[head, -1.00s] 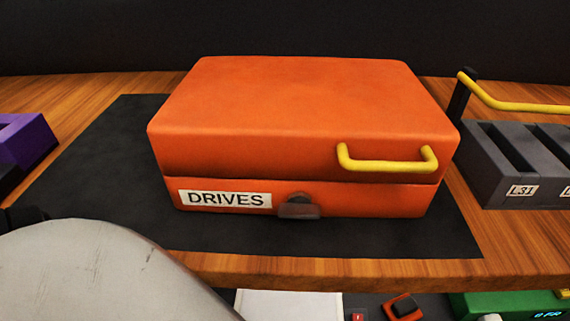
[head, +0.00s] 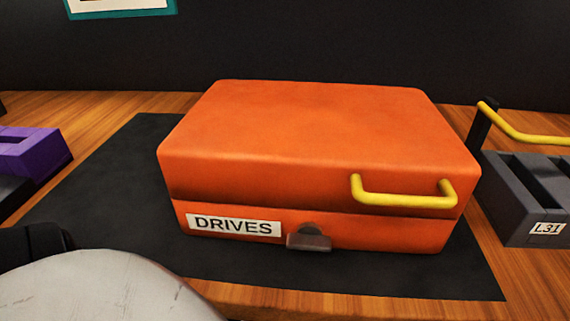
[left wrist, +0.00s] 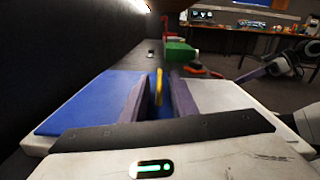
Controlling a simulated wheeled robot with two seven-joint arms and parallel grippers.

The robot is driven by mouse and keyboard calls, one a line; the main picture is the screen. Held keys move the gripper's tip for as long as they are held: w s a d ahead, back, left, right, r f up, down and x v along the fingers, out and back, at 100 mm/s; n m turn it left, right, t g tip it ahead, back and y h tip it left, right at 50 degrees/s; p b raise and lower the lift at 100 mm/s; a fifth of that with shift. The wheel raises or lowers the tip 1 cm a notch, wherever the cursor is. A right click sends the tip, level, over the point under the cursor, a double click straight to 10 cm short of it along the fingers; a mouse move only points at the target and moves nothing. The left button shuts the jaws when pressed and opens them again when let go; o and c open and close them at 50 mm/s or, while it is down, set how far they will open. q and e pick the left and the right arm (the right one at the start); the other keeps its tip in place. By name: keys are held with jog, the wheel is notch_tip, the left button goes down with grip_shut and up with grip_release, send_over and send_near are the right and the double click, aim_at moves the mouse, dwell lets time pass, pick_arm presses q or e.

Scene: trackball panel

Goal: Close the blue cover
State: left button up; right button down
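No blue cover shows in the head view. In the left wrist view a flat blue surface (left wrist: 88,100) lies over or on the left finger; I cannot tell whether it belongs to the finger. My left gripper (left wrist: 161,92) shows two fingers apart with a narrow gap. A thin yellow bar (left wrist: 159,84) shows in that gap, and I cannot tell if it is between the fingers or beyond them. What seems to be my right gripper (left wrist: 248,76) is at the right of this view, too small to read.
A shut orange DRIVES case (head: 315,125) with a yellow handle (head: 402,198) sits on a black mat (head: 100,190). A purple object (head: 32,150) is at left, a grey rack (head: 535,200) at right. A green box (left wrist: 181,52) lies farther along in the left wrist view.

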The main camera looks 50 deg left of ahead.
pick_arm(q)
grip_shut()
